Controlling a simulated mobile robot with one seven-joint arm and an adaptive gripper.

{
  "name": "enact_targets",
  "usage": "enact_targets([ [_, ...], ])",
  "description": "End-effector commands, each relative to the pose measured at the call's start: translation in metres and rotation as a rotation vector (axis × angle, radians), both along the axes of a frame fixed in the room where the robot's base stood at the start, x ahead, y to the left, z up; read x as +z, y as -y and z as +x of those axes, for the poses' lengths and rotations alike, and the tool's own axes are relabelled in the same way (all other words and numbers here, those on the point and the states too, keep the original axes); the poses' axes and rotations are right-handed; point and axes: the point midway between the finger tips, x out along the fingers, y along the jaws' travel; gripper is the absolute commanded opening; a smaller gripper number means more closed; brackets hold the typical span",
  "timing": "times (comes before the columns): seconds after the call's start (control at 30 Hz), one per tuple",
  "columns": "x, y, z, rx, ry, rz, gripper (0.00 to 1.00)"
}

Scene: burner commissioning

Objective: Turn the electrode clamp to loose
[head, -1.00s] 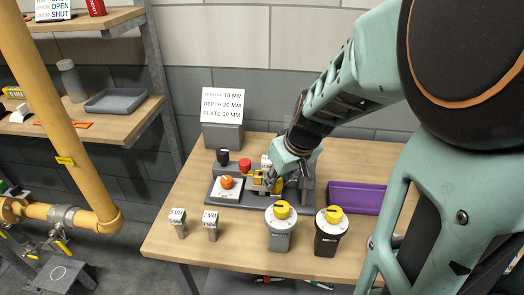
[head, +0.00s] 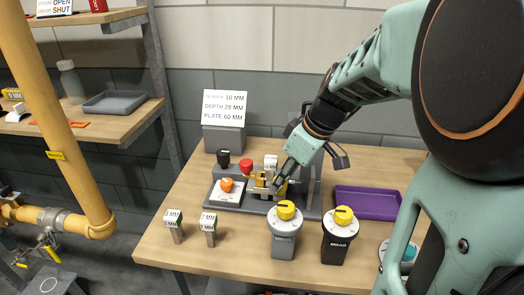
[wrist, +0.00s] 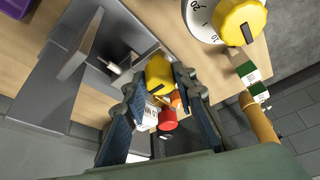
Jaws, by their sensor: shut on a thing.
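The burner rig is a grey base (head: 312,213) on the wooden bench, with an upright grey block at its right. A yellow clamp knob (wrist: 158,76) sits between my fingers in the wrist view; in the head view it is mostly covered by my gripper (head: 279,184). My gripper is shut on this knob, reaching in from the upper right. An orange knob (head: 226,184) on a white dial plate (head: 222,195) stands left of it, and a red button (head: 246,166) behind.
Two yellow-topped dial gauges (head: 285,235) (head: 338,238) stand in front of the rig. Two small labelled gauge blocks (head: 173,226) (head: 208,228) stand front left. A purple tray (head: 368,203) lies right. A sign (head: 224,108) stands behind. A yellow pipe (head: 62,130) rises at left.

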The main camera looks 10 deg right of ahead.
Motion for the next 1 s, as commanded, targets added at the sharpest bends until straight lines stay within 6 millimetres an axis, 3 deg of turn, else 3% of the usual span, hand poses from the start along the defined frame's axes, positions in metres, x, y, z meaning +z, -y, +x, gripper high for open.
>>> enact_targets([
  [0.33,0.0,0.0,0.0,0.004,0.0,-0.001,0.01],
  [0.37,0.0,0.0,0.0,0.004,0.0,-0.001,0.27],
  [0.5,0.0,0.0,0.0,0.003,-0.001,-0.001,0.43],
  [0.8,0.002,0.001,0.0,0.002,0.001,-0.001,0.43],
  [1.0,0.026,0.008,-0.006,0.001,0.004,-0.003,0.43],
])
